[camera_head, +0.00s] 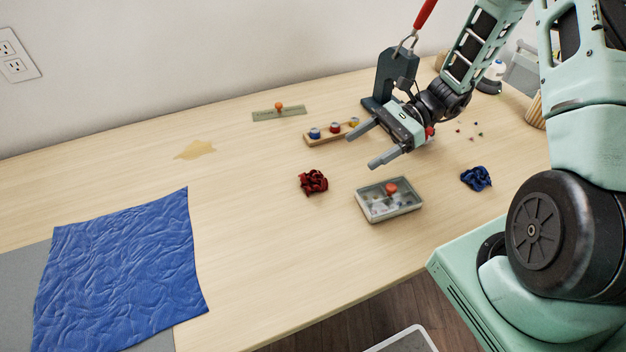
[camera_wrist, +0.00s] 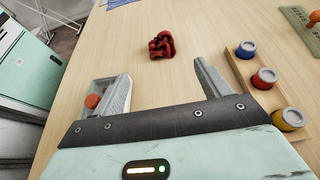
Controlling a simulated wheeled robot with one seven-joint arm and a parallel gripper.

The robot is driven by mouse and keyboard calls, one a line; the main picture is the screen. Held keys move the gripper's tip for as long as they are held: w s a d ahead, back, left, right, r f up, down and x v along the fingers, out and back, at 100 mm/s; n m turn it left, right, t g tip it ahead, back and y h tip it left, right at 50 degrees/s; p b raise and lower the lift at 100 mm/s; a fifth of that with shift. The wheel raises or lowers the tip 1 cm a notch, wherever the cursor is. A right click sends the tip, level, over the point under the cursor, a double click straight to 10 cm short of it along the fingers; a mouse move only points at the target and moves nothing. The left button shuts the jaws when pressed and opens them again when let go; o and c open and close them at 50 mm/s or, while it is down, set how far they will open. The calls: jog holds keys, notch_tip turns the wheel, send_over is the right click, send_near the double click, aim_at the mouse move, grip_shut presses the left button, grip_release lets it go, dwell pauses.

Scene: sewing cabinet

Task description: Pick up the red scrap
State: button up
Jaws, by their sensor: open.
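The red scrap (camera_head: 313,182) is a crumpled dark red bit of cloth lying on the table, left of the grey tray in the head view. It also shows in the wrist view (camera_wrist: 162,45), beyond the fingertips and roughly between their lines. My gripper (camera_head: 366,146) is open and empty, above the table to the upper right of the scrap and apart from it. Both fingers show in the wrist view (camera_wrist: 164,80), spread wide with bare table between them.
A grey lidded tray (camera_head: 390,212) with an orange knob stands near the scrap. A wooden rack (camera_head: 322,139) of coloured spools is close by my gripper. A blue scrap (camera_head: 476,178) lies right, a blue cloth (camera_head: 120,265) left. The table around the red scrap is clear.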

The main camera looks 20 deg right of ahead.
aim_at(320, 177)
jog(key=x, duration=1.1)
jog(key=shift+f, duration=0.25)
jog(key=c, duration=1.1)
